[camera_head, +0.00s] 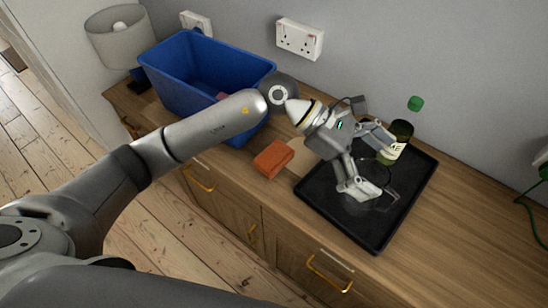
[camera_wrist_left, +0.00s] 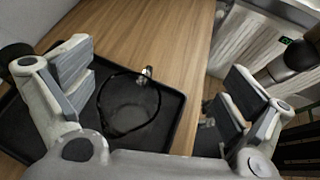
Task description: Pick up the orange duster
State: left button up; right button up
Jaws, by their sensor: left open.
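The orange duster (camera_head: 273,158) is a small block lying on the wooden cabinet top, left of the black tray, near the front edge. My left gripper (camera_head: 378,170) is open and empty over the black tray, to the right of the duster and apart from it. In the left wrist view its two fingers (camera_wrist_left: 160,88) stand wide apart with nothing between them touching the pads. The duster does not show in the left wrist view. My right gripper is in neither view.
The black tray (camera_head: 357,236) holds a clear round thing (camera_wrist_left: 128,108). A blue bin (camera_head: 190,85) stands behind and left of the duster. The cabinet top at right is clear.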

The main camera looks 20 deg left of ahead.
pick_arm(q)
jog(key=w+a+f+m+y, duration=0.2)
jog(key=w+a+f+y, duration=0.3)
jog(key=a, duration=0.3)
jog(key=m+t+y, duration=0.1)
jog(key=t+y, duration=0.1)
jog(key=y, duration=0.6)
send_over(274, 155)
notch_tip(274, 155, down, 5)
jog(key=shift+a+f+p, duration=0.1)
jog(key=shift+f+p, duration=0.05)
jog(key=shift+p, duration=0.35)
notch_tip(274, 155, down, 5)
jog(key=shift+s+f+p, duration=0.1)
jog(key=shift+f+p, duration=0.1)
jog(key=shift+p, duration=0.75)
jog(key=shift+f, duration=0.25)
jog(key=c, duration=0.6)
